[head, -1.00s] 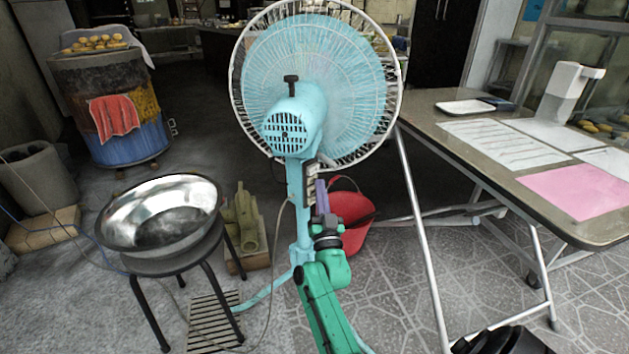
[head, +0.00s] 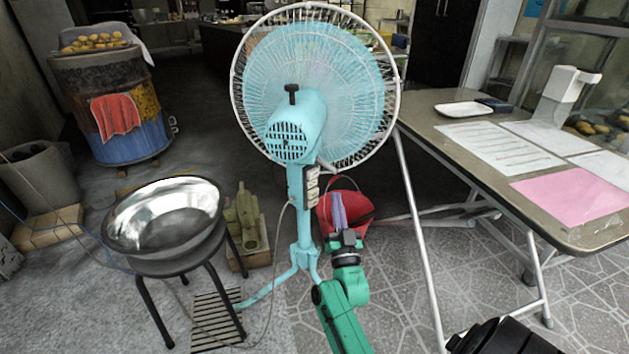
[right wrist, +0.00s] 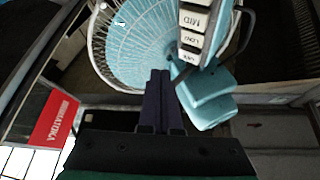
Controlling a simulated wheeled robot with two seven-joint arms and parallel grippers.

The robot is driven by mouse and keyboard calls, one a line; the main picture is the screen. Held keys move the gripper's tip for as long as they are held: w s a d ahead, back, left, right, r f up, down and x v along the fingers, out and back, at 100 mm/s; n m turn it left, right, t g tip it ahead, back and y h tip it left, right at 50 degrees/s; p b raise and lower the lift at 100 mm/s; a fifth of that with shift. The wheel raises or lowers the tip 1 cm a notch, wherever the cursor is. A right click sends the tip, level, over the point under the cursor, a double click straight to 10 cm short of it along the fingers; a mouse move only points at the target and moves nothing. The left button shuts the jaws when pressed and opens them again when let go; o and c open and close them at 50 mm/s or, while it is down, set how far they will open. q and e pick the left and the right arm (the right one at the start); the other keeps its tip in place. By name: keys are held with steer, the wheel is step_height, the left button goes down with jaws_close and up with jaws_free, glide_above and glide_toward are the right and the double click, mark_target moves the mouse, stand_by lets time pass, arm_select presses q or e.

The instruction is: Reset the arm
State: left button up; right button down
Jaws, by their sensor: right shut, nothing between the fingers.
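A light blue pedestal fan (head: 293,125) with a white wire guard stands in the middle of the head view, its back towards me. Its panel of white push buttons (head: 311,185) is on the post; the buttons (right wrist: 196,18) also show large in the right wrist view, one marked MID. My right gripper (head: 337,200) is shut and empty on a green arm, to the lower right of the panel and apart from it. Its purple fingers (right wrist: 158,78) lie together in the wrist view. My left gripper is not in view.
A red bucket (head: 358,206) appears behind my right gripper. A metal bowl (head: 162,215) sits on a black stool at left. A table (head: 450,130) with papers stands at right. A barrel oven (head: 110,90) is at back left.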

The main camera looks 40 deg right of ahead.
steer(key=shift+s, duration=0.3)
